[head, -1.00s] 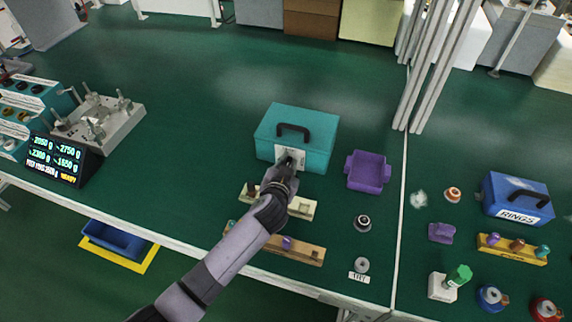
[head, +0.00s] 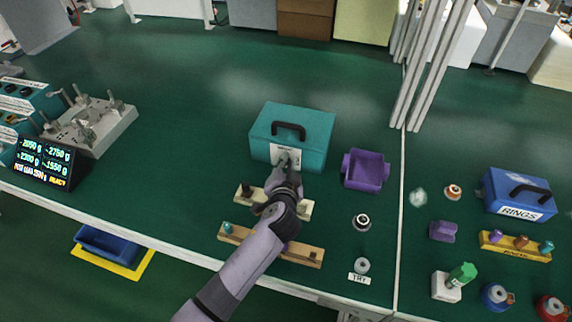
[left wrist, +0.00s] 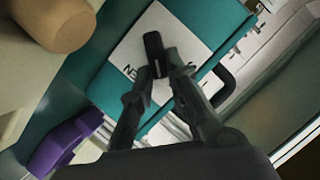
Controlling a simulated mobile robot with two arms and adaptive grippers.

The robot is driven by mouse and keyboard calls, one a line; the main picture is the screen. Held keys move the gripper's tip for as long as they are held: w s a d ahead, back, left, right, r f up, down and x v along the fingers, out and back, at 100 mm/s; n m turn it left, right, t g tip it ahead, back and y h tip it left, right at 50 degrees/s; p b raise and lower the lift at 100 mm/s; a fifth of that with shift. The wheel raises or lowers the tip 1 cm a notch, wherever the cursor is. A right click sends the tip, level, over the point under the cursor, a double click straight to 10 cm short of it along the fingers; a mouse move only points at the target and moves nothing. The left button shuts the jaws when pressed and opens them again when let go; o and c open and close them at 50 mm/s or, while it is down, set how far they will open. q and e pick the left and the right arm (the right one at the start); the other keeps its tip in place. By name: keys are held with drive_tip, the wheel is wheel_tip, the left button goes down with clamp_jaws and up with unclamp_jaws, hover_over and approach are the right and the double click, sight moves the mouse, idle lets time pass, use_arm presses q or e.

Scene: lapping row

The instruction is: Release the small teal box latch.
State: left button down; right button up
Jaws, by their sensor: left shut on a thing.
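The small teal box (head: 312,148) stands on the green bench top, its lid down and its black handle (head: 288,127) on top. A white label is on its front. My left gripper (head: 285,165) is at the front face, over the label. In the left wrist view, the box (left wrist: 205,25) lies behind the fingers. The dark latch (left wrist: 153,48) stands out from the white label there, between the fingertips of my left gripper (left wrist: 158,78), which are shut on it. In the head view the gripper hides most of the latch. My right gripper is not in view.
A cream peg strip (head: 303,209) and a wooden peg strip (head: 305,256) lie under my left arm. A purple tray (head: 365,170) stands right of the box. A blue RINGS box (head: 518,193) is farther right.

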use_arm(q)
drive_tip(key=c, duration=1.6)
unclamp_jaws()
drive_tip(key=shift+o, duration=0.2)
drive_tip(key=shift+s, duration=0.1)
drive_tip(key=v, duration=1.2)
